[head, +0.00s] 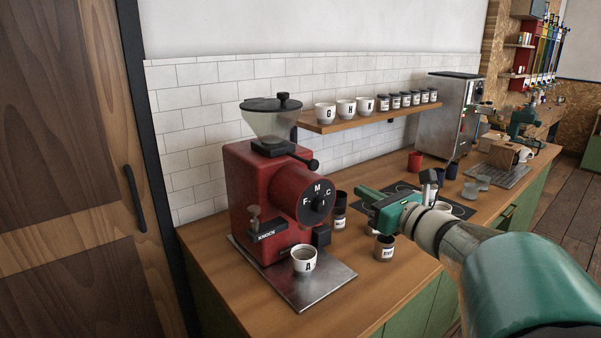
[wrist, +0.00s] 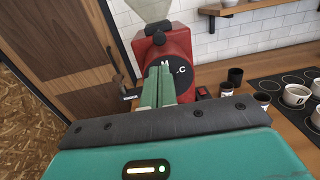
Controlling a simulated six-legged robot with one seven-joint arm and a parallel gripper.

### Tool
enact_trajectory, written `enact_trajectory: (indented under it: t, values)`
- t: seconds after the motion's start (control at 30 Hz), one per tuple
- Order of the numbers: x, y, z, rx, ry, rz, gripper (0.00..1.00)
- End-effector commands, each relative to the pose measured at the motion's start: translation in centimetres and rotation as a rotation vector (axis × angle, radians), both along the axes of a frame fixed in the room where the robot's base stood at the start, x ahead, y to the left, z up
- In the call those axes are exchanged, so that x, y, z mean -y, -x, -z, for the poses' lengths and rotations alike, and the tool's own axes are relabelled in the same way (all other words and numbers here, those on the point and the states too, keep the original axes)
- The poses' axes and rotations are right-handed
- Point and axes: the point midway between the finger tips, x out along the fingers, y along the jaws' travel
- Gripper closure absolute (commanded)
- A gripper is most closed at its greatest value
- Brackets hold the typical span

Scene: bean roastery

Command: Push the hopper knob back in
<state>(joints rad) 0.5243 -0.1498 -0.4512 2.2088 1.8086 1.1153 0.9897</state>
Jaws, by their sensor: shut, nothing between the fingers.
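The red grinder (head: 245,195) stands on the wooden counter with a clear hopper (head: 272,122) on top. The black hopper knob (head: 313,165) sticks out on a dark stem from the hopper's base, above the lettered dial (head: 316,203). In the wrist view a dark round end (wrist: 158,38), seemingly this knob, shows above the fingertips. My gripper (head: 360,191) is shut and empty, to the right of the grinder and apart from the knob in the head view. In the wrist view my gripper (wrist: 160,70) overlaps part of the dial (wrist: 181,70).
A cup marked A (head: 304,258) stands on the metal tray (head: 318,292) below the grinder. A dark jar (head: 384,247) and another jar (head: 339,212) stand near my gripper. A shelf (head: 370,119) with cups and jars runs along the tiled wall.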

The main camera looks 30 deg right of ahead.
Motion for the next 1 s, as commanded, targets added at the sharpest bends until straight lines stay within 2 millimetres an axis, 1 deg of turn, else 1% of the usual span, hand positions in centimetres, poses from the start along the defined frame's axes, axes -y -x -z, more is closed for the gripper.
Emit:
enact_trajectory:
  t: [0.17, 0.27, 0.6, 0.7, 0.83, 1.0]
  values:
    - [-0.2, -1.4, 0.0, -0.003, 0.001, -0.004, 1.0]
    - [-0.5, -3.0, 0.0, -0.003, 0.001, -0.006, 1.0]
    - [-1.2, -9.9, -0.2, -0.003, 0.002, -0.008, 1.0]
    - [-1.3, -11.6, -0.2, -0.003, 0.002, -0.008, 1.0]
    - [-1.5, -13.3, -0.3, -0.002, 0.001, -0.007, 1.0]
    - [-1.5, -14.1, -0.4, -0.001, 0.001, -0.006, 1.0]
